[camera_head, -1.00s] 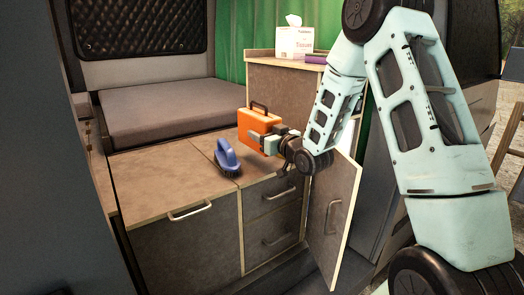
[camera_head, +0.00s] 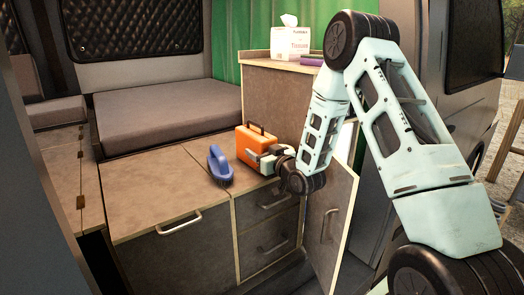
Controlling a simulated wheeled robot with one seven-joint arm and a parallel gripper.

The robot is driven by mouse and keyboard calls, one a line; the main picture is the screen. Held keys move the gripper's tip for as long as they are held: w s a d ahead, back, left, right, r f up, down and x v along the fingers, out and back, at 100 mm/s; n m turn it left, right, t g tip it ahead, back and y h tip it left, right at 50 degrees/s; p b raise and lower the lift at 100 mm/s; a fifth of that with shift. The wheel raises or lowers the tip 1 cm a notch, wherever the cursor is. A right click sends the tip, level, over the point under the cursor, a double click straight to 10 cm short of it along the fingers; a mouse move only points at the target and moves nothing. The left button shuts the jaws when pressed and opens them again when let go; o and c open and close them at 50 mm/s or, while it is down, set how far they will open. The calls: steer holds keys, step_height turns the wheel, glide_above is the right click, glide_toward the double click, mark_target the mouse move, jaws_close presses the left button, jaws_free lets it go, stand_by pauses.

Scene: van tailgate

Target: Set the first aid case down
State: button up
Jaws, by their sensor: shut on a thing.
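The first aid case (camera_head: 249,146) is a small orange box with a dark handle on top. It is upright over the right part of the low cabinet top (camera_head: 150,197), close to the taller cabinet. Its base is low at the surface, but I cannot tell for certain whether it touches. My gripper (camera_head: 266,158) is shut on the right side of the case, and its fingers hide part of that side.
A blue brush (camera_head: 219,166) stands on the cabinet top just left of the case. A tissue box (camera_head: 291,41) and a purple item (camera_head: 309,60) sit on the taller cabinet (camera_head: 284,98). An open cabinet door (camera_head: 328,225) stands below my arm. The left cabinet top is clear.

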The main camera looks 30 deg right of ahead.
steer(key=shift+f, duration=0.25)
steer(key=o, duration=1.3)
steer(key=shift+r, duration=0.15)
steer(key=shift+r, duration=0.2)
steer(key=s+p, duration=0.3)
steer(key=s, duration=0.9)
steer(key=shift+d, duration=0.2)
steer(key=shift+f, duration=0.15)
